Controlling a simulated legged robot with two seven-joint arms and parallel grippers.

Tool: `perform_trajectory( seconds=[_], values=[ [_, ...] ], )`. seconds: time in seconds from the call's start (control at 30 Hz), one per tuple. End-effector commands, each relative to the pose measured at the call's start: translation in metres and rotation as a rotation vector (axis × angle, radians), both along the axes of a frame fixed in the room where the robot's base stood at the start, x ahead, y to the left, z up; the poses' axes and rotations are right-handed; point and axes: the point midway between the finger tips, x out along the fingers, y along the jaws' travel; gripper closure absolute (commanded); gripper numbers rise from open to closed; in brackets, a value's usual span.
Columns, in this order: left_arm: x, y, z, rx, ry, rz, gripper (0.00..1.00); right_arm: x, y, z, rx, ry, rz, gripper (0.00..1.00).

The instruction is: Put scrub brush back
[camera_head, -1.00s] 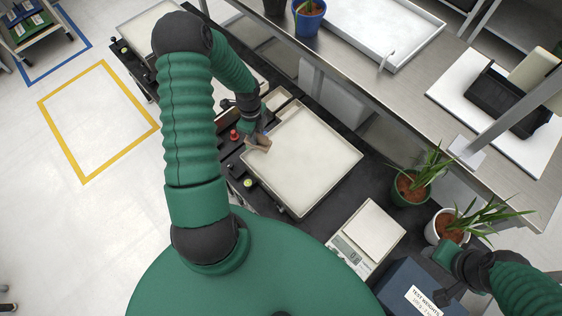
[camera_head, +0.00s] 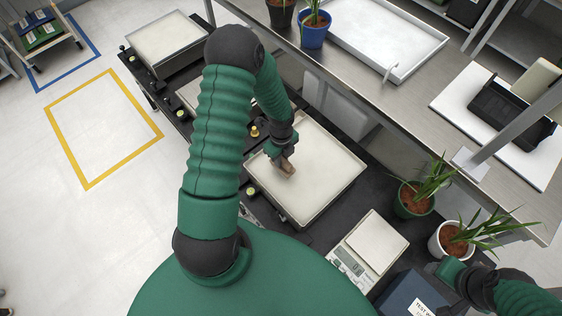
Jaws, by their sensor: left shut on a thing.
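The scrub brush (camera_head: 287,168), a small brown wooden-looking block, is held in my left gripper (camera_head: 281,156). The gripper is shut on it and reaches down over the left-centre part of a large white tray (camera_head: 335,190). The fingers hide part of the brush. I cannot tell whether the brush touches the tray's surface. My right gripper (camera_head: 443,278) is at the lower right, beside a white plant pot (camera_head: 437,240) and above a dark blue box of test weights (camera_head: 402,292). Its jaw state is unclear.
A metal shelf (camera_head: 345,70) above the bench carries a blue pot (camera_head: 314,32) and a white tray (camera_head: 440,42). Another white-topped tray (camera_head: 165,45) is at the upper left.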

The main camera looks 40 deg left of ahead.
Motion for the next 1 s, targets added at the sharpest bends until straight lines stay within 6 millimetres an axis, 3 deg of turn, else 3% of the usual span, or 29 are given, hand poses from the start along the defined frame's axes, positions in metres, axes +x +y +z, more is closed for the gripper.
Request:
perform_trajectory(
  seconds=[0.13,0.4,0.43,0.6,1.0],
  values=[
    [-0.001,0.0,-0.025,-0.001,0.002,-0.001,1.0,0.0,0.0,-0.003,0.0,0.0,0.0,0.5],
    [-0.001,0.001,-0.028,-0.001,0.0,0.0,1.0,0.0,0.0,-0.003,0.0,0.0,0.0,0.5],
    [-0.001,0.001,-0.028,-0.001,0.0,0.0,0.79,0.0,0.0,-0.004,0.0,0.0,0.0,0.5],
    [-0.001,0.001,-0.028,-0.001,0.0,0.0,0.58,0.0,0.0,-0.003,0.0,0.0,0.0,0.5],
    [-0.001,0.001,-0.027,-0.002,0.0,-0.001,0.58,0.0,0.0,-0.003,0.0,0.0,0.0,0.5]
  ],
)
